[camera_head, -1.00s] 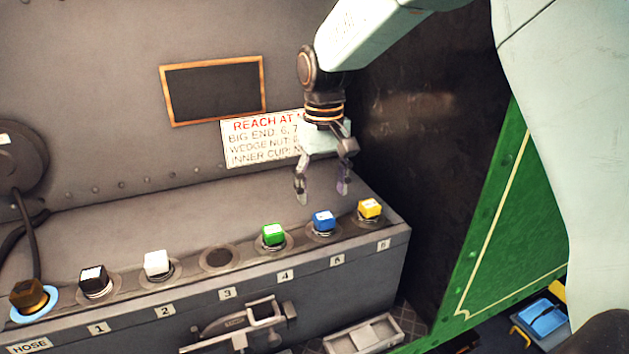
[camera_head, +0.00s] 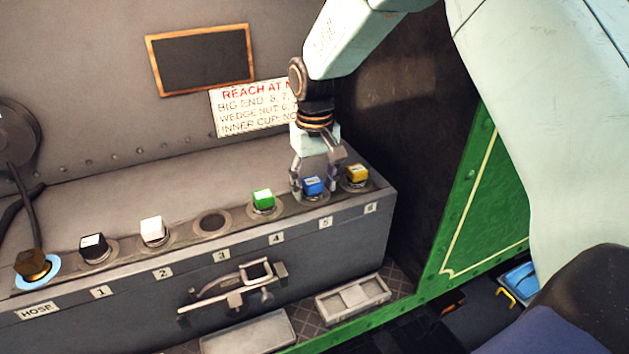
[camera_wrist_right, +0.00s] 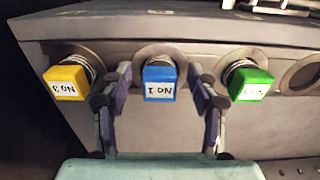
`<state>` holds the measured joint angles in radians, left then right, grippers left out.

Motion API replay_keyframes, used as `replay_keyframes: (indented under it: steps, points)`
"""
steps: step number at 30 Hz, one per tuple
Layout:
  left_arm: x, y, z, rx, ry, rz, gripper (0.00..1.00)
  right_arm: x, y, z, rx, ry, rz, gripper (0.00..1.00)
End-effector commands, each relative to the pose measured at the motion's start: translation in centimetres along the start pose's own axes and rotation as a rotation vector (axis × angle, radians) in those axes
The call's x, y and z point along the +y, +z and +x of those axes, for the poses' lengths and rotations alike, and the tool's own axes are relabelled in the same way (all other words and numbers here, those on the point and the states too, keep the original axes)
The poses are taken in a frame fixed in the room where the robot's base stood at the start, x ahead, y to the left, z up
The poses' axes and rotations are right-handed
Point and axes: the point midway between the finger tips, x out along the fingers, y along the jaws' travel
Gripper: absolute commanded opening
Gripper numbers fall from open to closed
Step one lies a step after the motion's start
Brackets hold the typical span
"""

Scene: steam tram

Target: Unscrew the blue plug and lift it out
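The blue plug (camera_head: 313,187) sits in its hole above label 5 on the grey bench, between the green plug (camera_head: 263,199) and the yellow plug (camera_head: 357,174). My right gripper (camera_head: 315,188) is lowered over it with the fingers apart. In the right wrist view the blue plug (camera_wrist_right: 159,84), marked "NO 1", stands between the fingers of my right gripper (camera_wrist_right: 160,85), with a gap visible on each side. The green plug (camera_wrist_right: 249,86) and yellow plug (camera_wrist_right: 66,83) flank it. My left gripper is out of view.
Further left on the bench (camera_head: 130,205) are an empty hole (camera_head: 212,223), a white plug (camera_head: 153,230), a black plug (camera_head: 94,247) and a brown hose plug (camera_head: 33,265). A grey tray (camera_head: 353,298) lies on the floor by the green panel (camera_head: 487,200).

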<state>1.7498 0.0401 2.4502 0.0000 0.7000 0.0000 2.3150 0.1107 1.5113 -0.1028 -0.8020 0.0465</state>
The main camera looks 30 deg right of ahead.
Motion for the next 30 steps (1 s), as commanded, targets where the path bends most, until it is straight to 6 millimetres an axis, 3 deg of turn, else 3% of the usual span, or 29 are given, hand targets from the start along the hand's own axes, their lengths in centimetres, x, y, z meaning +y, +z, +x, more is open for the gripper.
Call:
replay_keyframes:
  steps: [19, 26, 30]
  points:
    - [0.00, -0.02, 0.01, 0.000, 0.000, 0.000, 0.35, 0.01, 0.03, 0.00, -0.001, 0.000, 0.000, 0.01]
    - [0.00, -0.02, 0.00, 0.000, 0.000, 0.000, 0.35, 0.02, -0.01, -0.05, 0.001, 0.000, -0.014, 0.00]
    - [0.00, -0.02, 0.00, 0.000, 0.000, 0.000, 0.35, 0.09, -0.03, -0.05, 0.001, -0.001, -0.148, 0.00]
